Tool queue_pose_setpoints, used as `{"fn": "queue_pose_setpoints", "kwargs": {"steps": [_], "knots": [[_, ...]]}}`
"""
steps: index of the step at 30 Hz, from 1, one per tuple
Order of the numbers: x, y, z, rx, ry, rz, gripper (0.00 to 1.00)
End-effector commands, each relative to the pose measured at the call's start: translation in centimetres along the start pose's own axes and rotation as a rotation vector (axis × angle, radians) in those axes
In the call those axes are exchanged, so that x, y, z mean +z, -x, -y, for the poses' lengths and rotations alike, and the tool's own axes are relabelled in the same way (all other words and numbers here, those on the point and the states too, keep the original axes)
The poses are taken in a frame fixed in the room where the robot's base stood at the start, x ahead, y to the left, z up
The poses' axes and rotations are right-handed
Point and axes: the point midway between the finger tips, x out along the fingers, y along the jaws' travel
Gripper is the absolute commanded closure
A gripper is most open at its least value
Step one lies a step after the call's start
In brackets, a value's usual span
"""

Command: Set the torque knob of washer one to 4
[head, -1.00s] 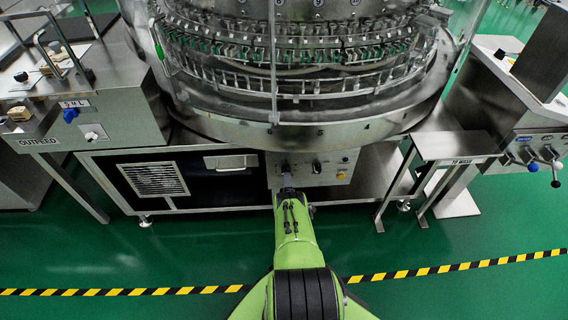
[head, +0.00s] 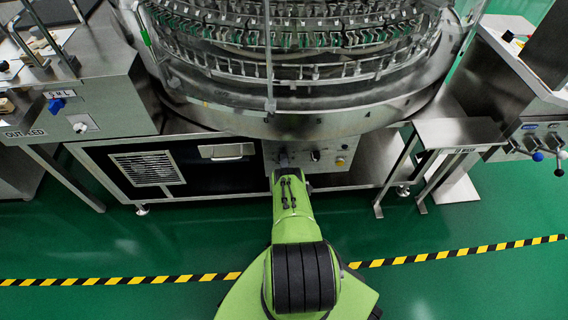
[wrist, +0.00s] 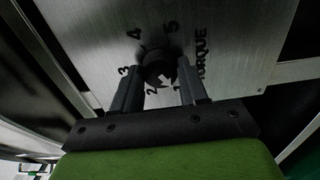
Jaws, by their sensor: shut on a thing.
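The torque knob (wrist: 158,66) is a dark round knob on a brushed metal panel in the wrist view. The numerals 1 to 5 and the word TORQUE are printed around it. A pale mark shows on its lower side, near the 1 and 2; the exact setting is hard to read. My gripper (wrist: 160,80) has one finger on each side of the knob and is shut on it. In the head view, my arm reaches to the control panel (head: 328,171) low on the rotary washer (head: 300,122), and hides the torque knob.
A black compartment with a white vent (head: 146,168) is to the left. A steel side table (head: 458,133) stands at right. Green floor is open in front.

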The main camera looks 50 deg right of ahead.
Motion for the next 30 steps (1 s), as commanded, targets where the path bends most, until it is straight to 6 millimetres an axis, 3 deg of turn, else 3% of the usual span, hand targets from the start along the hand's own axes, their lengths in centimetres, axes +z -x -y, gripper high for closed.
{"fn": "queue_pose_setpoints", "kwargs": {"steps": [11,30], "knots": [[0.01,0.02,0.03,-0.001,-0.1,0.001,0.87],[0.03,0.04,0.07,-0.001,-0.671,0.001,0.87]]}}
